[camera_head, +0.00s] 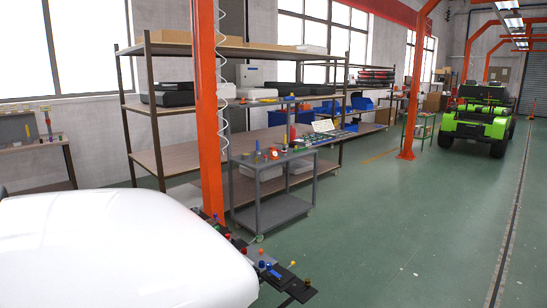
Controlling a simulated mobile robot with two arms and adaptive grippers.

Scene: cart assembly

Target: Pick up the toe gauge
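No toe gauge can be made out for certain in the head view. A grey two-tier trolley (272,211) stands in the middle. Several small tools and parts lie on its top, among them a small red round item (274,154), too small to identify. A dark strip with coloured knobs (272,268) shows at the lower middle, partly hidden behind a large smooth white shape (110,250) at the lower left. I cannot tell what the strip is. Neither of my grippers is in view.
An orange post (206,110) stands in front of tall shelves (150,108) and beside the trolley. A workbench (35,150) is at the far left. A green vehicle (480,118) is at the back right. The green floor (400,230) right of the trolley is clear.

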